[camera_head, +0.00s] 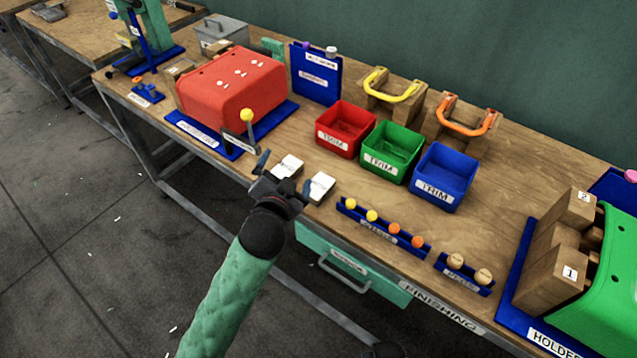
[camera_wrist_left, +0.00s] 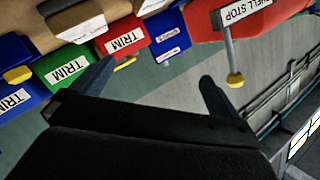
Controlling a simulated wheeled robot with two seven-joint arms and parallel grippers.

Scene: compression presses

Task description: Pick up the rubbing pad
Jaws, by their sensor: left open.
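Two small pale blocks with white labelled tops, a farther one (camera_head: 287,165) and a nearer one (camera_head: 319,187), lie at the front edge of the bench; either may be the rubbing pad, as the print is too small to read. My left gripper (camera_head: 285,173) is open in front of these blocks, partly overlapping them in the head view. Whether it touches them I cannot tell. In the left wrist view the two fingers (camera_wrist_left: 157,75) stand wide apart with nothing between them. A block with a white face (camera_wrist_left: 82,28) shows at upper left there. My right gripper is not visible.
Red (camera_head: 345,128), green (camera_head: 391,150) and blue (camera_head: 444,176) TRIM bins stand behind the blocks. A lever with a yellow knob (camera_head: 246,115) rises at left beside the red press (camera_head: 232,88). A blue rack (camera_head: 383,231) of small balls lies to the right.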

